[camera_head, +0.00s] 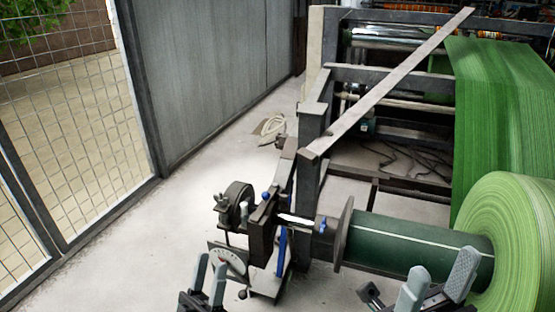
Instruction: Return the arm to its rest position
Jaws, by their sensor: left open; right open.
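My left gripper (210,264) is at the bottom edge, left of centre. Its two grey fingers point up, a small gap apart, with nothing visible between them. My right gripper (443,264) is at the bottom right. Its fingers are spread wide and empty, in front of the dark green roll core (420,245) and beside the light green fabric roll (520,235). Most of both arms is out of view.
The roll stand's shaft end (295,219) and black handwheel (238,204) stand at centre. A steel frame with a slanting bar (400,80) rises behind. A mesh fence (75,130) and grey panel (215,65) bound the left. Pale floor (150,240) is clear between.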

